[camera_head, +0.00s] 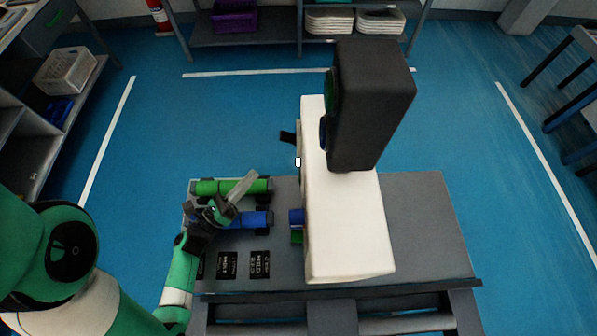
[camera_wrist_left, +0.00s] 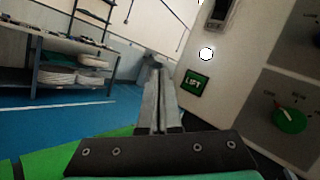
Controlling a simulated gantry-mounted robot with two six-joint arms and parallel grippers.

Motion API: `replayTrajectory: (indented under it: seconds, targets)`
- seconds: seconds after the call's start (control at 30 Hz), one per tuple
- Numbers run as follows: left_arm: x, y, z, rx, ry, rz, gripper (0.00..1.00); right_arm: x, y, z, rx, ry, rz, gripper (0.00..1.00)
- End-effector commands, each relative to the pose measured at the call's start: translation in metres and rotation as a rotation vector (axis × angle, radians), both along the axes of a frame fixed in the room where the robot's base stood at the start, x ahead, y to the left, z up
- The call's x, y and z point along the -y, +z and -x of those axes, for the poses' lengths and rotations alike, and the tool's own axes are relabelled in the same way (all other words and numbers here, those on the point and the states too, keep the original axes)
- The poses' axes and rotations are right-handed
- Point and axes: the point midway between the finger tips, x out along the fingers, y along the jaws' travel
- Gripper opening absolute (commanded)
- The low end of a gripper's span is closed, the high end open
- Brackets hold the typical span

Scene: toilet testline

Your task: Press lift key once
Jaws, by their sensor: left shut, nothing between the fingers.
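The lift key (camera_wrist_left: 194,83) is a small dark-framed green square marked LIFT on the pale panel in the left wrist view. In the head view the panel's face is turned away to the left, and I cannot make out the key. My left gripper (camera_head: 252,176) is in front of that face, over the left part of the table, with a clear gap to the white cabinet (camera_head: 345,225). In the left wrist view its fingers (camera_wrist_left: 156,62) are together and empty, pointing left of the key and apart from it. My right gripper is not in view.
A green knob (camera_wrist_left: 290,119) sits on a grey plate right of the key. A white round spot (camera_wrist_left: 207,54) shows above the key. Green (camera_head: 205,187) and blue cylinders (camera_head: 252,219) and black label plates (camera_head: 260,264) lie on the grey table (camera_head: 430,235). A dark box (camera_head: 375,105) tops the cabinet.

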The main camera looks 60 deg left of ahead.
Motion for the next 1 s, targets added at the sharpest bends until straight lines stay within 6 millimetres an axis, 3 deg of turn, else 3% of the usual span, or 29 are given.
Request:
replayTrajectory:
  seconds: [0.43, 0.8, 1.0]
  targets:
    - [0.020, -0.004, -0.036, -0.001, -0.013, 0.005, 0.00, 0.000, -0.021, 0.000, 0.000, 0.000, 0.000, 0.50]
    - [0.029, -0.005, -0.068, 0.010, 0.009, -0.003, 0.00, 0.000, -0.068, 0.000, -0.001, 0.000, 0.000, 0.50]
    - [0.035, -0.002, -0.076, 0.001, -0.001, 0.003, 0.00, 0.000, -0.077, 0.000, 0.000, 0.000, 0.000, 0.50]
